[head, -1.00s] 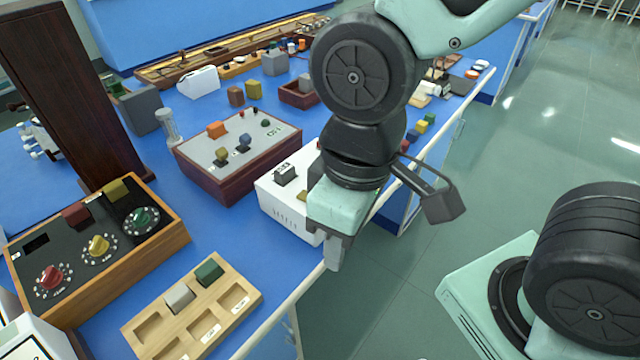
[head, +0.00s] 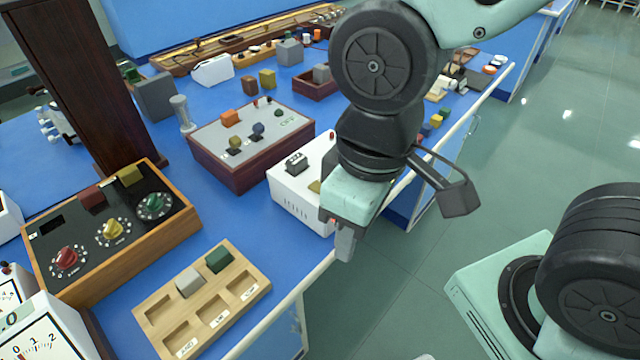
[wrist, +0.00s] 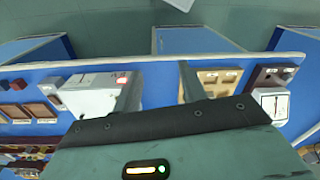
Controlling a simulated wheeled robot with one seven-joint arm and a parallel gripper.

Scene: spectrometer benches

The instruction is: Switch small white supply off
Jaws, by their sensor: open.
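The small white supply (head: 290,190) stands on the blue bench near its front edge in the head view. The white supply (wrist: 85,98) lies left of and partly behind the left finger, with a lit red spot on top.
A wooden tray (head: 238,262) with labelled compartments and a dark wood-framed dial box (head: 185,222) are at the left. A grey-topped maroon box (head: 222,168) stands behind the supply. The floor (head: 400,300) right of the bench is clear.

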